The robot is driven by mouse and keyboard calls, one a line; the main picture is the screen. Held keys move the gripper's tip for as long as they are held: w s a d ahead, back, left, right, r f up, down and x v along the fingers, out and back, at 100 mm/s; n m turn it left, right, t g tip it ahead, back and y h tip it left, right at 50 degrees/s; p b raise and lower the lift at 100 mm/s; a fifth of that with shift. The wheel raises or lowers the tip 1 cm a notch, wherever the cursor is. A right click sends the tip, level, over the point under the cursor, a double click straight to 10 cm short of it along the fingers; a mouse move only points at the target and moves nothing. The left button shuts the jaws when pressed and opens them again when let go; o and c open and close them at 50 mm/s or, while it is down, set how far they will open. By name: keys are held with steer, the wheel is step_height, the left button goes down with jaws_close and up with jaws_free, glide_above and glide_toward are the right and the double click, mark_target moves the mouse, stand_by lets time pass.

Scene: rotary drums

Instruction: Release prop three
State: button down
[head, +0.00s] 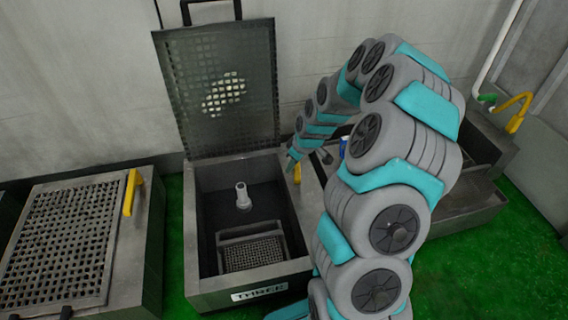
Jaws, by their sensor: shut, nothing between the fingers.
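The box labelled THREE (190,245) stands in the middle with its perforated lid (215,110) raised upright at the back. Inside it are a white post (243,196) and a small grated basket (253,252). A small yellow piece (297,173) shows at the right rim of the box; I cannot tell whether it is the prop. My arm arches over from the right, and my gripper (292,160) points down just above the yellow piece. The gripper looks shut and empty, though its fingers are small here. I cannot tell if it touches the piece.
A closed box with a grated lid (65,240) and a yellow lever (132,190) stands at the left. Another grey unit (470,195) stands at the right, partly behind my arm, with a yellow handle (515,112) above. A wall is behind; green floor shows at lower right.

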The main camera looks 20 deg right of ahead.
mark_target(303, 181)
steer(key=shift+s+d, duration=0.35)
steer(key=shift+d, duration=0.5)
steer(key=shift+s+d, duration=0.35)
steer(key=shift+d, duration=0.45)
steer(key=shift+d, duration=0.25)
steer(key=shift+r, duration=0.15)
